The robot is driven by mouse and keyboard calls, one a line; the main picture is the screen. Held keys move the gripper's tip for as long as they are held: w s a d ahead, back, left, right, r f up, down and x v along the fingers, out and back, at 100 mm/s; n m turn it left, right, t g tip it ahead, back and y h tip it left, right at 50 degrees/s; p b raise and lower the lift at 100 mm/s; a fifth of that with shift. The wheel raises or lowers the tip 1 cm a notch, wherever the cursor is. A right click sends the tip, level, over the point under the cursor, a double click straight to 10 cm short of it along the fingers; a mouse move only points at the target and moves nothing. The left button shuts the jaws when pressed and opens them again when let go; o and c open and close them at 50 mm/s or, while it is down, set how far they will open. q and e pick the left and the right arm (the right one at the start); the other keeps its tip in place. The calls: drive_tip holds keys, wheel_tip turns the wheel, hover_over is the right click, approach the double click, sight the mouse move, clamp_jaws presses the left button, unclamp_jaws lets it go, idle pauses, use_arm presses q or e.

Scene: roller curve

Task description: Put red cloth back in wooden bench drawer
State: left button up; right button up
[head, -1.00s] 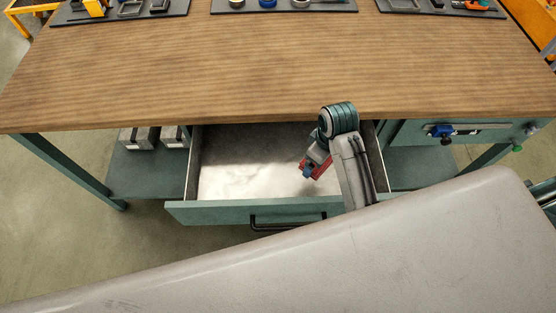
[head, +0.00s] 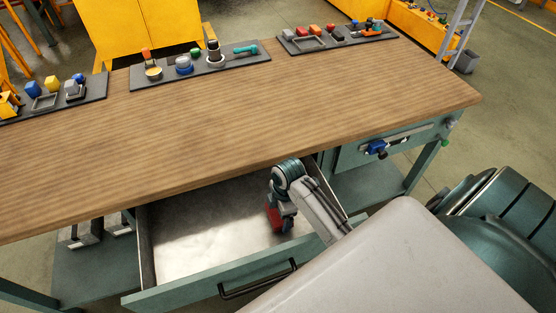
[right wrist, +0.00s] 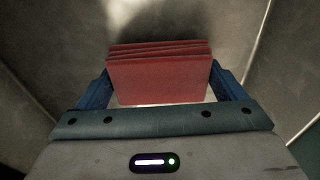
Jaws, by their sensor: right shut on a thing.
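The red cloth (right wrist: 160,80) is folded in layers and sits between the two blue fingers of my right gripper (right wrist: 165,95) in the right wrist view. In the head view the cloth (head: 273,218) shows as a small red patch beside my right gripper (head: 284,222). The gripper is shut on it, inside the opening of the pulled-out drawer (head: 215,282) under the wooden bench (head: 230,120). The drawer's grey metal floor (head: 190,240) is otherwise bare where it shows. I cannot tell whether the cloth touches the floor. My left gripper is out of view.
Dark trays of small parts and tools (head: 200,66) line the back of the bench top, whose front is clear. Grey boxes (head: 80,234) stand on the lower shelf left of the drawer. A blue clamp-like part (head: 376,147) is on the bench front, right of the drawer.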

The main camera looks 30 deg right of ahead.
drive_tip(key=shift+f, duration=1.1)
drive_tip(key=shift+f, duration=0.1)
drive_tip(key=o, duration=0.8)
drive_tip(key=shift+c, duration=0.2)
drive_tip(key=r, duration=0.4)
drive_tip(key=d+r, duration=0.1)
drive_tip(key=r, duration=0.3)
drive_tip(key=r+b, duration=0.1)
drive_tip(key=r, duration=0.3)
drive_tip(key=shift+s+d+r, duration=0.1)
drive_tip(key=shift+s+d, duration=0.05)
